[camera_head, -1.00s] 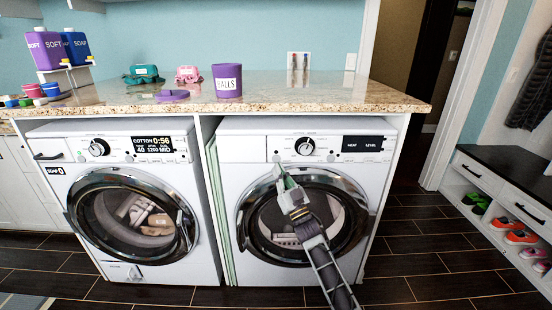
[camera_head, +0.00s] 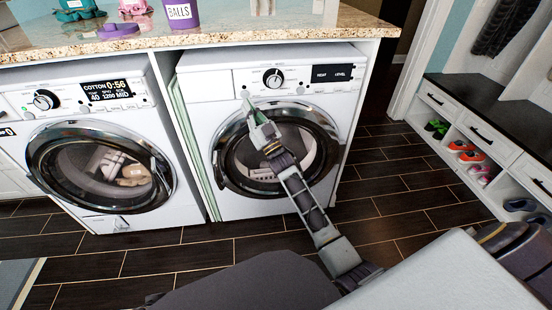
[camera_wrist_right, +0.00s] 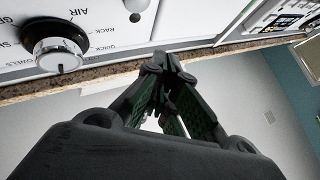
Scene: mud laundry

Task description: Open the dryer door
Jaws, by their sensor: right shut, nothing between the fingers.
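The dryer (camera_head: 210,88) is the white machine on the right, with a knob and a heat/level panel. Its round door (camera_head: 328,135), dark glass in a chrome and black ring, looks closed. My right gripper (camera_head: 248,104) is shut and empty, in front of the upper left of the door ring, just below the control panel. I cannot tell whether it touches the door. In the right wrist view the shut fingers (camera_wrist_right: 165,68) point toward the panel edge, with the dryer knob (camera_wrist_right: 60,50) at the upper left. My left gripper is not in view.
A washer (camera_head: 55,115) with laundry inside stands to the left. A granite counter (camera_head: 260,32) runs above both machines. A shoe bench (camera_head: 480,100) stands at the right. Dark tiled floor (camera_head: 215,250) lies open in front.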

